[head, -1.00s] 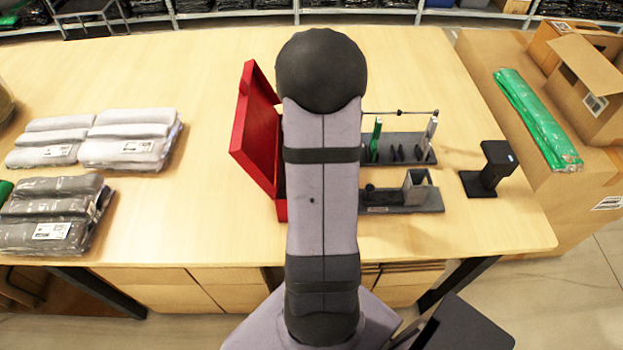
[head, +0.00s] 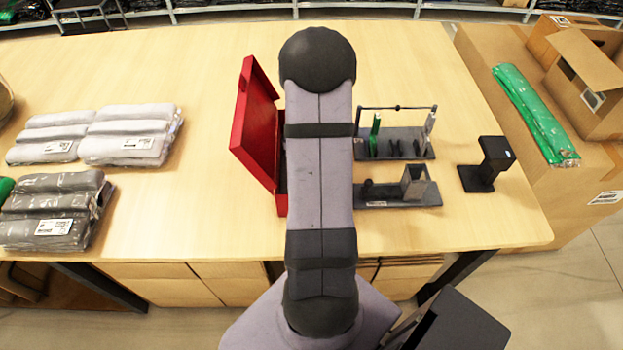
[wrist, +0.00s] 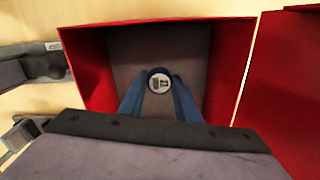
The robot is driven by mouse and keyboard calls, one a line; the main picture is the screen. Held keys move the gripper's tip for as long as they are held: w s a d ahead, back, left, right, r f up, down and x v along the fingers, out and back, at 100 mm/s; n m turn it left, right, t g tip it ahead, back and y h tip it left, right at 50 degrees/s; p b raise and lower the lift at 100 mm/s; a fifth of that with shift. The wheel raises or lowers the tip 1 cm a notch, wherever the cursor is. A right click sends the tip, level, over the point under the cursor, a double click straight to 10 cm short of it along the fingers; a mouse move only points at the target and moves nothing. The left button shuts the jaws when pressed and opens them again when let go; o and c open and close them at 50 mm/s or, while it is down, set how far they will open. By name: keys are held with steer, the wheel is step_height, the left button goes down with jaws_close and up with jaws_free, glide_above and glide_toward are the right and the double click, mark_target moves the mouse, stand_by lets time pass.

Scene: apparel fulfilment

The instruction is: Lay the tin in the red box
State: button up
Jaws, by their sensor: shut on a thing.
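The red box (head: 281,205) stands on the table with its lid (head: 256,125) open to the left. My arm covers much of it in the head view. In the wrist view the open red box (wrist: 85,70) lies below my gripper (wrist: 160,98), and its dark grey floor shows. My gripper is shut on the tin (wrist: 159,80), a small round thing with a pale labelled end and dark blue rim, between the blue fingers. The tin appears over the box's opening; its height above the floor is hard to tell. The head view hides gripper and tin.
Two dark fixtures (head: 405,194) stand right of my arm, with a black stand (head: 487,165) beyond them. Bagged grey clothing (head: 130,135) lies at the left. The table between the clothing and the box is clear.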

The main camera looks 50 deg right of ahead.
steer(key=shift+f, duration=1.4)
steer(key=shift+f, duration=0.15)
steer(key=o, duration=1.1)
steer(key=shift+c, duration=0.2)
step_height(320, 180, up, 12)
steer(key=b, duration=0.1)
steer(key=shift+r+b, duration=0.2)
steer(key=shift+b, duration=0.15)
